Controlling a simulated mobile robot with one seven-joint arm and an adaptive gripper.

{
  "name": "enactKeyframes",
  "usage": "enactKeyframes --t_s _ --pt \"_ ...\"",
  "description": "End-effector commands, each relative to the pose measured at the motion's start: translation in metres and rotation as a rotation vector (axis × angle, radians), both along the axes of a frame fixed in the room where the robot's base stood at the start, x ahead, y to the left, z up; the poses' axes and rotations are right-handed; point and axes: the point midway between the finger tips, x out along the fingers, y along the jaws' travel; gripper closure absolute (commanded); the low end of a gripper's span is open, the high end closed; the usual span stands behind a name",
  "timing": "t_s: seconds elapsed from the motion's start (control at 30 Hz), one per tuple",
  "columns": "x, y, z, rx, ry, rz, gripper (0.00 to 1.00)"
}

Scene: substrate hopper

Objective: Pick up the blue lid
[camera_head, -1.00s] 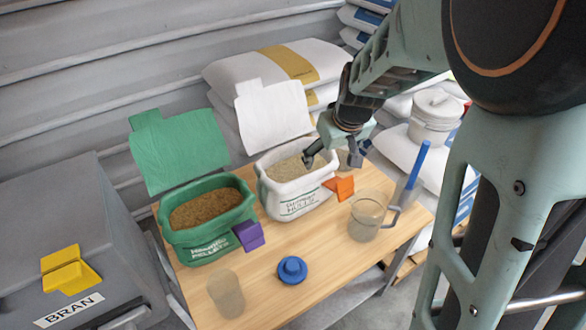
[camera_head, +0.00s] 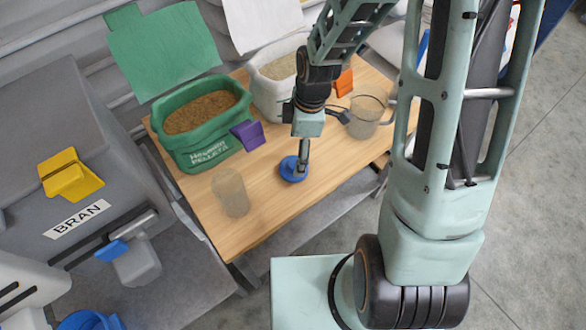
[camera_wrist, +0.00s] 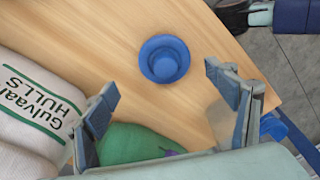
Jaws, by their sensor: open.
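The blue lid (camera_head: 291,170) is round with a raised knob and lies flat on the wooden table near its front edge. In the head view my gripper (camera_head: 303,155) is over the lid and hides part of it. In the wrist view the whole lid (camera_wrist: 164,59) shows, with its knob facing the camera. My gripper (camera_wrist: 158,95) is open and empty there, its two fingers wide apart. The lid lies beyond the fingertips, above the line between them in the picture. I cannot tell the exact height of the fingers over it.
A clear cup (camera_head: 230,193) stands left of the lid, a clear jug (camera_head: 367,115) to the right. The green pellet bag (camera_head: 205,150) and white hulls bag (camera_head: 270,95) stand behind, with a purple scoop (camera_head: 248,134) and an orange one (camera_head: 344,83). Bare table (camera_head: 262,205) surrounds the lid.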

Motion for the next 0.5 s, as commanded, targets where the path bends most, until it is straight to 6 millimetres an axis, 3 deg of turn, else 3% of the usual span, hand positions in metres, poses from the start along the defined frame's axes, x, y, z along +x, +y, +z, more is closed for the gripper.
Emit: enactKeyframes --t_s 0.5 --pt "-0.008 0.009 -0.059 -0.001 0.001 -0.003 0.21"
